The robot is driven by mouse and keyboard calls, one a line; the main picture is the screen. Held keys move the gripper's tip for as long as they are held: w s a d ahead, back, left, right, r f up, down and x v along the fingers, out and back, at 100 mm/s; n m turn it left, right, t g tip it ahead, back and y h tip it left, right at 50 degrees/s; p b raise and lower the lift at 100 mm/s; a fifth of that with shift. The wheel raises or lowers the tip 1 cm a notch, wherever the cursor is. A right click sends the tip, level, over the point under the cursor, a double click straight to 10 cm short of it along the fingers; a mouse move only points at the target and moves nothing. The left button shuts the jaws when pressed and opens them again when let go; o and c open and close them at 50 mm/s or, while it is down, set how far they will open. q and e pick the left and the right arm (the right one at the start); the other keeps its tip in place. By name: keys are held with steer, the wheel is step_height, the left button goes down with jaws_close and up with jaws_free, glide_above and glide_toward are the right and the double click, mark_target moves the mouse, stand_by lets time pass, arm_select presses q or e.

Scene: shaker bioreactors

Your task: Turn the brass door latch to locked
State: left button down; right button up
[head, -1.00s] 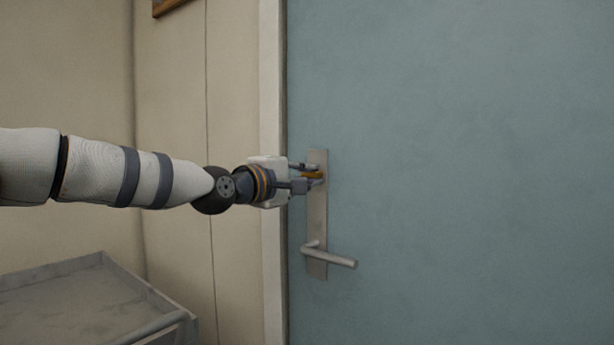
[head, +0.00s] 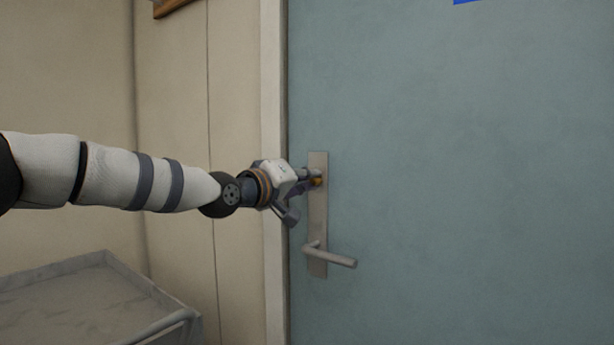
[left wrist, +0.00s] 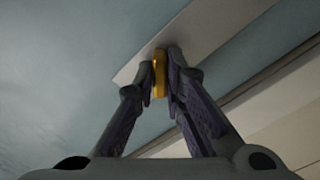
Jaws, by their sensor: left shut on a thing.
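The brass latch (head: 317,182) sits on the upper part of a grey metal plate (head: 317,215) on the blue-green door. My left gripper (head: 314,177) reaches it from the left and hides most of it in the head view. In the left wrist view the brass latch (left wrist: 159,75) stands between the two fingertips of my left gripper (left wrist: 161,72), which are shut on it. The plate looks tilted in that view, so the wrist is rolled relative to the door. My right gripper is not in view.
A silver lever handle (head: 330,256) sticks out to the right from the plate, below the gripper. The pale door frame (head: 273,120) runs just left of the plate. A grey tray-like top (head: 80,300) stands at lower left. The door's right side is clear.

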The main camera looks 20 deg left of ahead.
arm_select(q)
steer(key=shift+r+m+p, duration=0.15)
steer(key=shift+m+p, duration=0.5)
steer(key=shift+m, duration=3.95)
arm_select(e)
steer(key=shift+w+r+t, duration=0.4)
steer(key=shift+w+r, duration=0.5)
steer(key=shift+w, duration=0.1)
arm_select(q)
steer(key=c, duration=1.7)
jaws_free()
steer(key=shift+o, duration=0.2)
steer(key=v, duration=1.2)
